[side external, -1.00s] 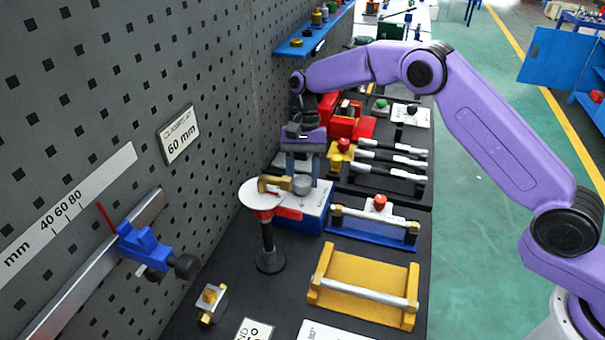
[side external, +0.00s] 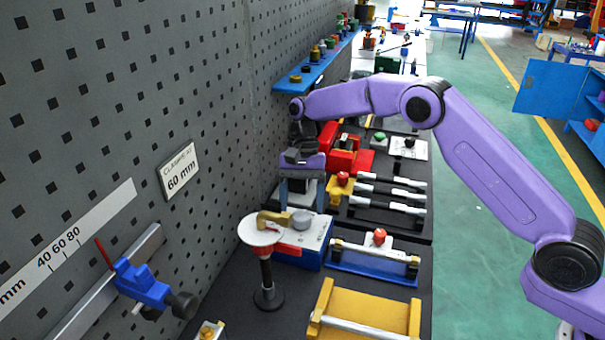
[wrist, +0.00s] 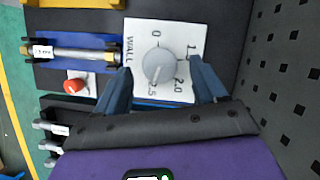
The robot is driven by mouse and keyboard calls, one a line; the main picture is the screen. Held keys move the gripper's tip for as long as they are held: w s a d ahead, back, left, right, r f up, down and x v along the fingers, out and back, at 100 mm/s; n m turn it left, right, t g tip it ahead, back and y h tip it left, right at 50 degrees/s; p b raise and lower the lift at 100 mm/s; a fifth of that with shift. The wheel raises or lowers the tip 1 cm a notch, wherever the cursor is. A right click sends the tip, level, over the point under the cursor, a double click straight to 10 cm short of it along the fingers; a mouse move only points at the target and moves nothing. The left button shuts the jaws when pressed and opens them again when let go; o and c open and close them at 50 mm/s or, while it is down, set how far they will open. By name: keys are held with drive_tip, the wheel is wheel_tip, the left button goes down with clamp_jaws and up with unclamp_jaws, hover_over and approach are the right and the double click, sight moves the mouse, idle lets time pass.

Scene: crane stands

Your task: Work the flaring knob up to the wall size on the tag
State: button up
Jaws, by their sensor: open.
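The flaring knob is a round grey knob (wrist: 158,66) on a white dial plate (wrist: 174,30) marked WALL, with 0, 1, 2.0 and a partly hidden .5. In the side view the knob (side external: 301,221) tops a blue box (side external: 310,257). My gripper (wrist: 159,70) is open, with one blue finger on each side of the knob in the wrist view and gaps between. In the side view my gripper (side external: 300,206) stands at the knob's far side. The knob's pointer direction is unclear. A small tag (wrist: 41,51) ending in mm has an unreadable number.
A wall sign (side external: 179,171) reads 60 mm, near a blue clamp (side external: 140,285) on a rail. A white disc on a black stand (side external: 266,270) is close before the box. The perforated wall is close on the left.

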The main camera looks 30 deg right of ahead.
drive_tip(key=v, duration=1)
idle(0.5)
